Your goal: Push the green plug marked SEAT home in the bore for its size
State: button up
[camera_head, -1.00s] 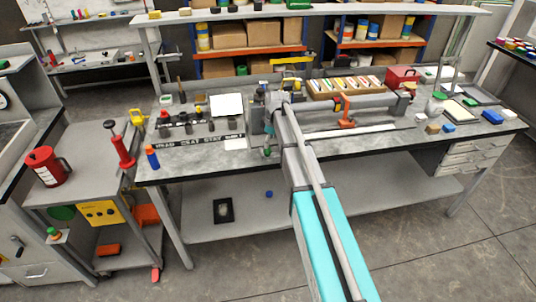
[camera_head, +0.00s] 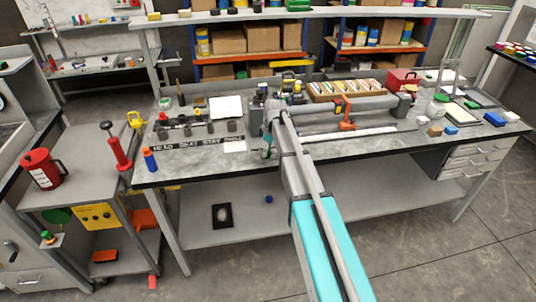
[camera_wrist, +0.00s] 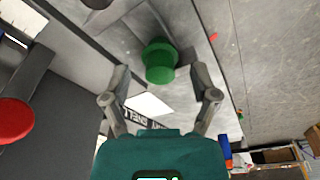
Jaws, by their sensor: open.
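A green plug (camera_wrist: 160,60) shows in the wrist view, a short cylinder with a wider rounded end. It is just beyond the fingertips and about midway between them. My gripper (camera_wrist: 160,88) is open, one finger on each side, with nothing visibly held. I cannot read a SEAT mark on the plug. In the head view my gripper (camera_head: 266,152) is over the bench's front half, small and partly hidden by my arm. A black label strip (camera_head: 195,143) lies to its left, with several small grey blocks behind it. I cannot make out the bores.
A white card (camera_head: 234,146) lies right of the strip. A blue bottle with an orange cap (camera_head: 150,160) stands at the bench's left front. A red round thing (camera_wrist: 14,120) shows in the wrist view.

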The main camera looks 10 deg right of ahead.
jog(key=shift+c, duration=0.3)
grip_shut()
jog(key=shift+r, duration=0.2)
notch_tip(320, 180, up, 2)
jog(key=shift+r+p, duration=0.1)
jog(key=shift+p, duration=1.1)
jog(key=s+a+r+p, duration=0.2)
jog(key=s+r+p, duration=0.8)
jog(key=s, duration=0.4)
jog(key=shift+a+r+p, duration=0.15)
jog(key=shift+r+p, duration=0.1)
jog(key=shift+p, duration=0.05)
